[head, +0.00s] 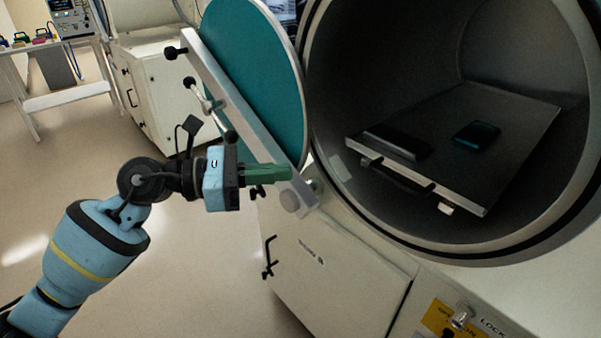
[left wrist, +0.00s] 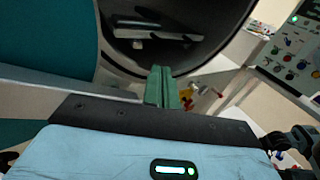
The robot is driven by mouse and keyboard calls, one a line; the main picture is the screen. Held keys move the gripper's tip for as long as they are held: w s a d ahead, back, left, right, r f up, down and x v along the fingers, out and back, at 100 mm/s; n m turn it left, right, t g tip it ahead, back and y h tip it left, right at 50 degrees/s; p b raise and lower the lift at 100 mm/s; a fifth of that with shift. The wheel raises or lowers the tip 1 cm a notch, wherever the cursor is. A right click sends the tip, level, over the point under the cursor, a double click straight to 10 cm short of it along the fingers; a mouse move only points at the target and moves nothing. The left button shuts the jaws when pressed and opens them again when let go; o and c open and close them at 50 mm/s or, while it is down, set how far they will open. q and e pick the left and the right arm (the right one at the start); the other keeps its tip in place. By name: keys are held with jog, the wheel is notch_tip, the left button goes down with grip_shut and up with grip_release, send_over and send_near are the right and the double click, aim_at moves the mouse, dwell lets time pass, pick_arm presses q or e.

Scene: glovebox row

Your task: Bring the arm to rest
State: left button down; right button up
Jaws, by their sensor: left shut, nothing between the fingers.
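My left arm comes in from the left in the head view. Its left gripper (head: 290,174) has green fingers that are shut and empty. The gripper is just in front of the lower edge of the open round door (head: 262,75); I cannot tell whether they touch. In the left wrist view the green fingers (left wrist: 163,75) are together and point toward the round chamber opening.
The round chamber (head: 345,60) stands open at the right. Inside it a sliding tray (head: 500,120) holds a dark flat item (head: 398,141) and a teal-edged box (head: 476,134). A side table (head: 62,101) stands far left. The floor (head: 190,270) beside my arm is clear.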

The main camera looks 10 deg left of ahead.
pick_arm(q)
jog(key=shift+s+a, duration=0.15)
jog(key=shift+a, duration=0.2)
pick_arm(e)
jog(key=shift+s+f, duration=0.1)
